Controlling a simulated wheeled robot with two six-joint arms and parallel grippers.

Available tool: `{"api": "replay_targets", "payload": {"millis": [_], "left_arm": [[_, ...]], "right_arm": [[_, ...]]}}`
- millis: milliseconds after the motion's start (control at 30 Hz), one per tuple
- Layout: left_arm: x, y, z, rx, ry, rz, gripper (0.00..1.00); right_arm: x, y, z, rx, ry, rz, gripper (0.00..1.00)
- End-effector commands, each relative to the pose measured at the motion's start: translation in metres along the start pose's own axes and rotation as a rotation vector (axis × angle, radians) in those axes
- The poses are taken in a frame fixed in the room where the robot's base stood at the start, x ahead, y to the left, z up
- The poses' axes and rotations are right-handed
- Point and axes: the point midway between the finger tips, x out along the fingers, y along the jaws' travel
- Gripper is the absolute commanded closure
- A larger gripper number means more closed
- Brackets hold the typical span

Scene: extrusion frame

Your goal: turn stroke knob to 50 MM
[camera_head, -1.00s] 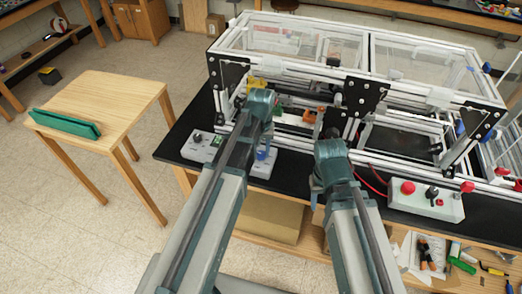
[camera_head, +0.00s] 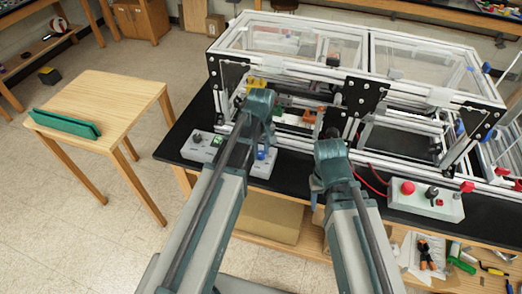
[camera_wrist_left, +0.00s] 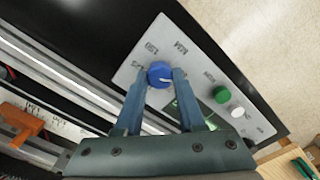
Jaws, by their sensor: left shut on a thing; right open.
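The stroke knob (camera_wrist_left: 159,74) is a round blue knob with a white pointer line, on a pale control panel (camera_wrist_left: 137,60) with printed numbers around it. In the left wrist view, my left gripper (camera_wrist_left: 159,77) is shut on the knob, one finger on each side. The pointer line lies roughly crosswise between the fingers; which mark it meets is not clear. The "150" and "MM" print shows above the knob. In the head view, the panel (camera_head: 200,146) is partly hidden by my left arm, with my left gripper (camera_head: 262,153) at its right end. My right gripper (camera_head: 317,188) is open, its fingers mostly hidden.
A green button (camera_wrist_left: 221,94) and a white button (camera_wrist_left: 238,112) sit on the same panel. The extrusion frame (camera_head: 290,75) stands behind it on the black bench. A second control box (camera_head: 425,201) with a red button is at the right. Red cables lie near my right arm.

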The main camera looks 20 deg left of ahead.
Motion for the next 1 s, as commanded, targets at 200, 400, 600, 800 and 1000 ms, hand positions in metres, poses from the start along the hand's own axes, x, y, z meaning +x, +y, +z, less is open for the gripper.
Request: {"api": "replay_targets", "payload": {"millis": [200,400,600,800,1000], "left_arm": [[0.0001,0.0,0.0001,-0.01,0.0,0.0,1.0],[0.0001,0.0,0.0001,-0.009,0.0,0.0,1.0],[0.0,0.0,0.0,-0.009,0.0,0.0,0.33],[0.0,0.0,0.0,-0.008,0.0,0.0,0.31],[-0.0021,0.0,0.0,-0.008,0.0,0.0,0.31]], "right_arm": [[0.0001,0.0,0.0,0.0,0.0,0.0,0.5],[0.0001,0.0,0.0,0.0,0.0,0.0,0.5],[0.0,0.0,0.0,0.0,0.0,0.0,0.5],[0.0,0.0,0.0,0.0,0.0,0.0,0.5],[-0.0021,0.0002,0.0001,0.0,0.0,0.0,0.5]]}}
